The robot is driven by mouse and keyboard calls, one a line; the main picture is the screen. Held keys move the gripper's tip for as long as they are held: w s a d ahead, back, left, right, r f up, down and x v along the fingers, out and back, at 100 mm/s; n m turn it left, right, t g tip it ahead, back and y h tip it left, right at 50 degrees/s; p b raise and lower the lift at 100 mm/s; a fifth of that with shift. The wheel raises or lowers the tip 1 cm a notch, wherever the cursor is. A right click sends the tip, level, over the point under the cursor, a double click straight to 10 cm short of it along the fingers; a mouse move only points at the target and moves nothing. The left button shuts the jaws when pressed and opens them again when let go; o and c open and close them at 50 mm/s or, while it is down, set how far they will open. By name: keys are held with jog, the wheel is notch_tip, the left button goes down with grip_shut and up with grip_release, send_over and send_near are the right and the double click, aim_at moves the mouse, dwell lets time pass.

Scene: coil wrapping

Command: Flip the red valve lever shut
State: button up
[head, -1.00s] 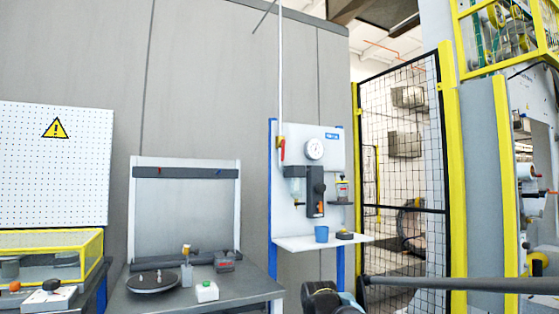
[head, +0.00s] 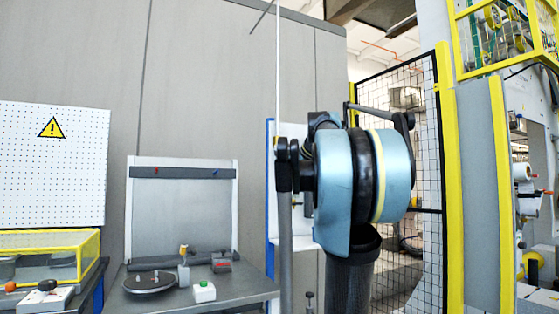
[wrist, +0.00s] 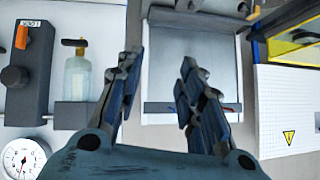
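The red valve lever cannot be made out in either current view; in the head view my arm covers the part of the panel where it sits. My gripper (wrist: 158,62) is open and empty in the wrist view, its two dark fingers well apart. The wrist view is upside down. It shows the white wall panel on the left, with a round gauge (wrist: 22,158), a clear bottle (wrist: 77,80) and a dark unit with an orange part (wrist: 22,36). The fingers are to the right of the bottle. I cannot pick out the gripper in the head view.
A yellow-framed mesh fence (head: 446,150) stands to the right. A yellow-edged clear case (head: 50,257) is at far left.

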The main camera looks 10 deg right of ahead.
aim_at(281, 155)
jog(key=w+d+r+t, duration=0.2)
jog(key=w+d+r, duration=0.15)
jog(key=r, duration=0.55)
jog(key=w+d+r+t, duration=0.25)
jog(key=w+r, duration=0.25)
jog(key=r, duration=0.5)
jog(key=shift+g, duration=0.35)
jog(key=x, duration=1.1)
jog(key=d+x, duration=0.1)
jog(key=x, duration=0.5)
jog(key=shift+w+a+f, duration=0.15)
jog(key=shift+w+a, duration=0.05)
jog(key=shift+w, duration=0.25)
grip_shut()
